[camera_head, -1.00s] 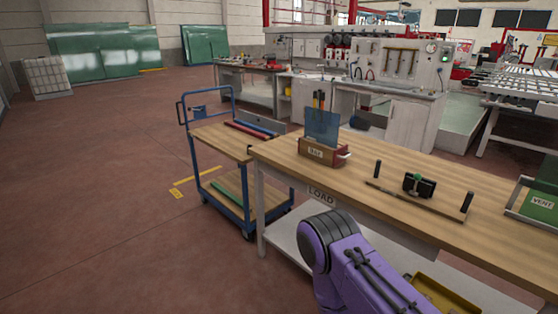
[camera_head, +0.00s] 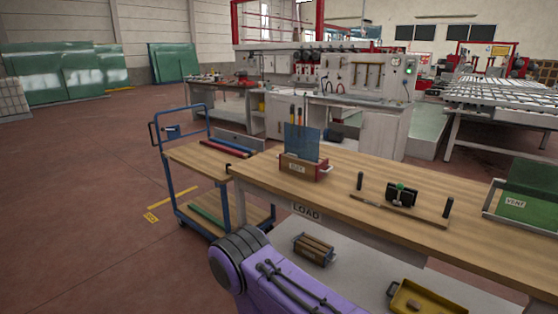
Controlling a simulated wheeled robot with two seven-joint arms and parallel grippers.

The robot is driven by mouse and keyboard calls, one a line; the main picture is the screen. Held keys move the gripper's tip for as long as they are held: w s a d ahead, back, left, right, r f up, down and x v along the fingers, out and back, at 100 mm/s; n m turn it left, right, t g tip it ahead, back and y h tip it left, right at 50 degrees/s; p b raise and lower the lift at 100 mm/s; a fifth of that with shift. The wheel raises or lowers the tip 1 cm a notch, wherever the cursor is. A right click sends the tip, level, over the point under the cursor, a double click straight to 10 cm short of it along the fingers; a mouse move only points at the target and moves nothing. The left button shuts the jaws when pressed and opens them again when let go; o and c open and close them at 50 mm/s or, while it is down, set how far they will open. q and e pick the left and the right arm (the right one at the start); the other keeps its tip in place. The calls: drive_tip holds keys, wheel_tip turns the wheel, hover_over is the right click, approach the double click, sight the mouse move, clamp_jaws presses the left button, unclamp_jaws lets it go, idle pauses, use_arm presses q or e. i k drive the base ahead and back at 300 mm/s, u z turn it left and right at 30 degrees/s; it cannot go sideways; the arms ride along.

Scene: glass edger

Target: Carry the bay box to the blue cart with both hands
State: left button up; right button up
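The bay box (camera_head: 297,167) is a small wooden-brown box with red ends and a white label. It stands upright on the left part of the wooden LOAD table (camera_head: 345,207). A bluish clear sheet (camera_head: 301,141) and thin dark tools with orange parts stand up out of it. The blue cart (camera_head: 192,157) stands left of the table, close to its left end, with a wooden top deck and a lower deck. Neither gripper is in view. A purple link of my arm covers the bottom centre, in front of the table.
Red and blue bars (camera_head: 228,148) lie on the cart's top deck. A black holder (camera_head: 401,194) and upright posts are right of the box. A green VENT tray (camera_head: 524,205) is at far right. The lower shelf holds another box (camera_head: 314,249) and a yellow tray (camera_head: 425,300).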

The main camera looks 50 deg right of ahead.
sight(200, 156)
drive_tip(key=z, duration=0.1)
drive_tip(key=i, duration=1.5)
drive_tip(key=z, duration=1)
drive_tip(key=i, duration=0.85)
drive_tip(key=z, duration=0.85)
